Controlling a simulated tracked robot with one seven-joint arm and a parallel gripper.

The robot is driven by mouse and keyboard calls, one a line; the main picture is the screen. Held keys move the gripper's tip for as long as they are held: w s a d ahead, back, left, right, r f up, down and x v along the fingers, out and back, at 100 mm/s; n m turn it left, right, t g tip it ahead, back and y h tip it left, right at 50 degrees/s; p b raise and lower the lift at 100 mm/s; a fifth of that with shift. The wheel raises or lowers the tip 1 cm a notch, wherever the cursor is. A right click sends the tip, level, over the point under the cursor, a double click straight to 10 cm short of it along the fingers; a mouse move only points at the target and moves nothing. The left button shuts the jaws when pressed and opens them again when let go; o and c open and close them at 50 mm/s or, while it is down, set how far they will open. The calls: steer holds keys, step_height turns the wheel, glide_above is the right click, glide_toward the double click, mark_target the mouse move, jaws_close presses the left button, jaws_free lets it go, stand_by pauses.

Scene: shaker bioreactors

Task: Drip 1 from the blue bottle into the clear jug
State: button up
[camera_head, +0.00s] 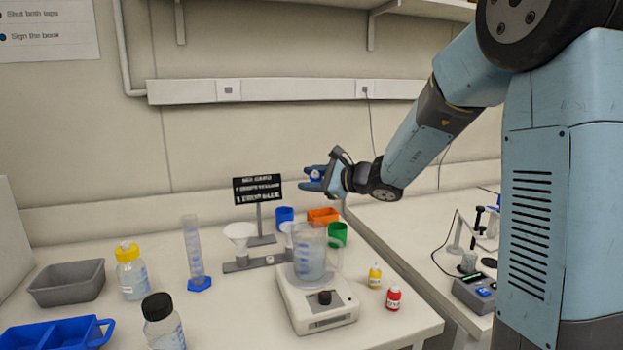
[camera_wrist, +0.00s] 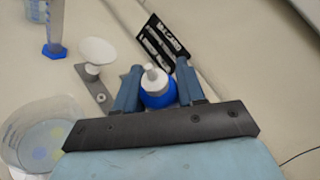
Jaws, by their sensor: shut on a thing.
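My gripper (camera_head: 318,178) is raised above the bench, to the upper right of the jug. In the wrist view its two fingers (camera_wrist: 158,84) are shut on the blue bottle (camera_wrist: 158,97), a small bottle with a white nozzle cap. In the head view the bottle is mostly hidden by the fingers, and its exact tilt is unclear. The clear jug (camera_head: 310,262) stands upright on a white stirrer-like device with a dark knob and holds pale liquid. In the wrist view the jug (camera_wrist: 30,125) is at lower left, apart from the bottle, with faint yellow and blue patches inside.
A yellow bottle (camera_head: 375,275) and a red bottle (camera_head: 393,298) stand right of the device (camera_head: 322,312). A black sign (camera_head: 257,189), funnel (camera_head: 240,232), cylinder (camera_head: 193,250) and coloured cups stand behind or left. A grey tray (camera_head: 66,283) is far left.

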steer(key=shift+s+a+f+m+g, duration=0.1)
steer(key=shift+s+f+m+g, duration=0.35)
steer(key=shift+m, duration=0.35)
steer(key=shift+w+r+h, duration=0.1)
steer(key=shift+r+h, duration=0.05)
steer(key=shift+h, duration=0.15)
steer(key=shift+s+a+f+m+g, duration=0.1)
steer(key=shift+s+f+m+g, duration=0.2)
steer(key=shift+m+g, duration=0.4)
steer(key=shift+s, duration=0.1)
steer(key=shift+s+a+m+g, duration=0.1)
steer(key=shift+s+m+g, duration=0.3)
steer(key=shift+m, duration=0.4)
steer(key=shift+s+a+f+m+g, duration=0.15)
steer(key=shift+s+m+g, duration=0.25)
steer(key=shift+m+g, duration=0.25)
